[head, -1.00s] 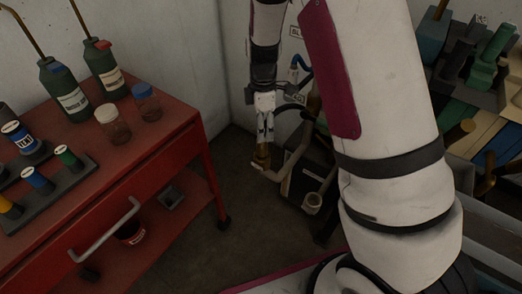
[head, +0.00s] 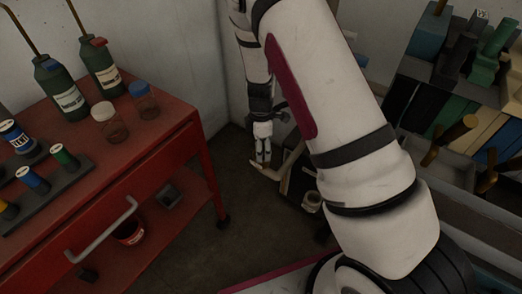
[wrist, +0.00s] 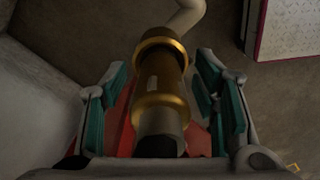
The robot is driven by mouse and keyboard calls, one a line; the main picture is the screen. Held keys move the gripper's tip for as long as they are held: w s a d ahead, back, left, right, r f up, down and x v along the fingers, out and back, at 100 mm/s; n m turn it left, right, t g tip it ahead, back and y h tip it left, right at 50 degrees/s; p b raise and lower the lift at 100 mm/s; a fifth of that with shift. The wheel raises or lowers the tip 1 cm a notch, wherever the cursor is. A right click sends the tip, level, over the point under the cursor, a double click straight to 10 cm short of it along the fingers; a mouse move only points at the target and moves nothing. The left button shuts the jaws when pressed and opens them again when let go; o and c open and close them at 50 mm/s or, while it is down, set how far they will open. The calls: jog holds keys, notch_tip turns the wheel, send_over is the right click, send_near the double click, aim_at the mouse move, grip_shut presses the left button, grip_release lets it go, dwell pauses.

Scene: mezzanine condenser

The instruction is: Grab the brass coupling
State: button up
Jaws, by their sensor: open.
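The brass coupling (wrist: 160,85) is a gold cylinder with a thick collar at each end. In the wrist view it lies between the two teal-padded fingers of my gripper (wrist: 160,105), which are open, with a gap showing on each side. A beige pipe (wrist: 183,18) runs on from its far end. In the head view my gripper (head: 262,158) points down at the end of the pipe (head: 268,173), beside a dark unit. The coupling is mostly hidden there by the fingers.
A red cart (head: 180,143) with bottles and jars stands at the left. The dark unit (head: 303,185) with a round port stands right of my gripper. A rack of coloured bins (head: 470,100) is at the right. Bare floor lies between cart and unit.

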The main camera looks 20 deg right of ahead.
jog(key=shift+c, duration=0.4)
grip_shut()
